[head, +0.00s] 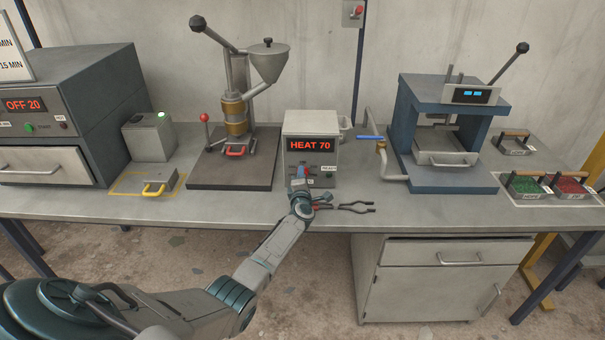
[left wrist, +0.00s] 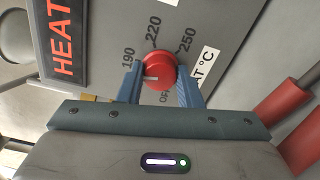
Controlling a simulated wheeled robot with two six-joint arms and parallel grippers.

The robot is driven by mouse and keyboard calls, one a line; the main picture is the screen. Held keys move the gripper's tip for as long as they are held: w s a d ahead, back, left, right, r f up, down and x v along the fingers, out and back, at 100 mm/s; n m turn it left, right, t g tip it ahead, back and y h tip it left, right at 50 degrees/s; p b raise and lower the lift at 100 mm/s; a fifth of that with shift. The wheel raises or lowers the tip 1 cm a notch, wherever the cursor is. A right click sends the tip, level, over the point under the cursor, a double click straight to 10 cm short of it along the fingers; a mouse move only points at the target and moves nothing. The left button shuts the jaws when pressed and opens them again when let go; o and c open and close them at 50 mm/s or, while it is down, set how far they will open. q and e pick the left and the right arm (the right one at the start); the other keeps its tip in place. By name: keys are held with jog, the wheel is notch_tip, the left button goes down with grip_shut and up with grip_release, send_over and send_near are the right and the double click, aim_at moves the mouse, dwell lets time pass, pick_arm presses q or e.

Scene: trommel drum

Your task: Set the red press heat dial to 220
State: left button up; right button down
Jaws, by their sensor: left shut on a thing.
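The heat control box (head: 310,135) stands on the bench, and its display (head: 313,144) reads HEAT 70. The red dial (left wrist: 159,72) on its front shows in the left wrist view, with marks OFF, 190, 220 and 250 around it. A pale line on the dial points to the left of that picture, near the 190 mark; its exact setting is hard to tell. My left gripper (head: 301,178) is at the box front, its blue fingers (left wrist: 160,84) shut on the dial from both sides. My right gripper is out of view.
Red-handled tongs (head: 352,207) lie on the bench just right of my left gripper. A press with a hopper (head: 235,120) stands left of the box, and a blue press (head: 440,130) stands right. Bare bench (head: 240,205) lies in front.

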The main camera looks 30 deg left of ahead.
pick_arm(q)
jog(key=m+p, duration=0.2)
jog(key=m, duration=0.3)
jog(key=shift+m+p, duration=0.3)
jog(key=shift+p, duration=0.1)
jog(key=m+p, duration=0.1)
jog(key=m, duration=0.2)
jog(key=shift+m+p, duration=0.55)
jog(key=shift+m, duration=0.65)
jog(key=shift+f, duration=0.1)
jog(key=o, duration=1)
